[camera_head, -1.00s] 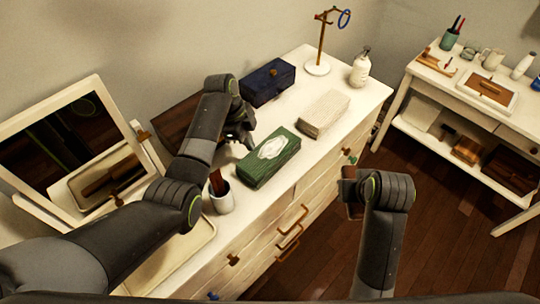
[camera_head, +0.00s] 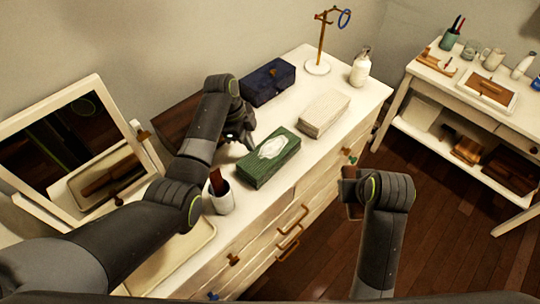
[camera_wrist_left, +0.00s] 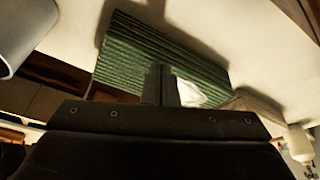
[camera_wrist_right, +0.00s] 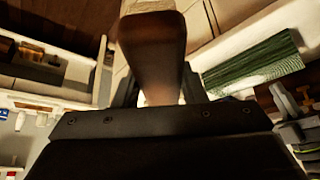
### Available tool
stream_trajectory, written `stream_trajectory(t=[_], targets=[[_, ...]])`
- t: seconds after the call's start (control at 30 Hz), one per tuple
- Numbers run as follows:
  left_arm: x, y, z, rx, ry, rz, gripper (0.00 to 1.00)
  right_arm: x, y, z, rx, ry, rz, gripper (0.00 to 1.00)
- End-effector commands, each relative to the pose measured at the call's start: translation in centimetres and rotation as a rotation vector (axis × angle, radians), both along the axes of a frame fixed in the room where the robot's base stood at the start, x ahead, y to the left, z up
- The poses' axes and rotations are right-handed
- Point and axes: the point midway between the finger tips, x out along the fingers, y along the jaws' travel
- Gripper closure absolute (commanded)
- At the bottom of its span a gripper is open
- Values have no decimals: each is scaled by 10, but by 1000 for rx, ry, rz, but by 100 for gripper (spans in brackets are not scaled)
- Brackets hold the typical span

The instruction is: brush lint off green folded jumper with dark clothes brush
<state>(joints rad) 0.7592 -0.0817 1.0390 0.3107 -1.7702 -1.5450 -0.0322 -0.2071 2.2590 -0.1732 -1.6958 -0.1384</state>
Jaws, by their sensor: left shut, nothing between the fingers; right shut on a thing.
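The green folded jumper (camera_head: 258,174) lies on the white dresser top with a pale patch on its upper face. It also shows in the left wrist view (camera_wrist_left: 130,60) and the right wrist view (camera_wrist_right: 255,68). My left gripper (camera_head: 248,143) is shut and empty at the jumper's far left corner; I cannot tell whether it touches. My right gripper (camera_head: 350,188) is in front of the dresser, apart from the jumper, shut on a brown wooden piece, seemingly the clothes brush (camera_wrist_right: 152,45).
On the dresser (camera_head: 365,93) are a navy box (camera_head: 267,82), a beige folded cloth or box (camera_head: 324,112), a pump bottle (camera_head: 360,68), a brass stand (camera_head: 320,50), a cup (camera_head: 222,200) and a mirror (camera_head: 70,145). A side table (camera_head: 455,90) stands at right.

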Motion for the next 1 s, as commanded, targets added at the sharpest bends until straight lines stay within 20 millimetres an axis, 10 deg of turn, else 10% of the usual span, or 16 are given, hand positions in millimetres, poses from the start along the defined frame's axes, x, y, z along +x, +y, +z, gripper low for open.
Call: stream_trajectory(t=[0.47, 1.0], targets=[[0, 0, -7, 0, 1, 0, 100, 0, 0, -3, 0, -1, 0, 80], [0, 0, 30, 0, 0, 0, 100, 0, 0, 37, 0, -1, 0, 80]])
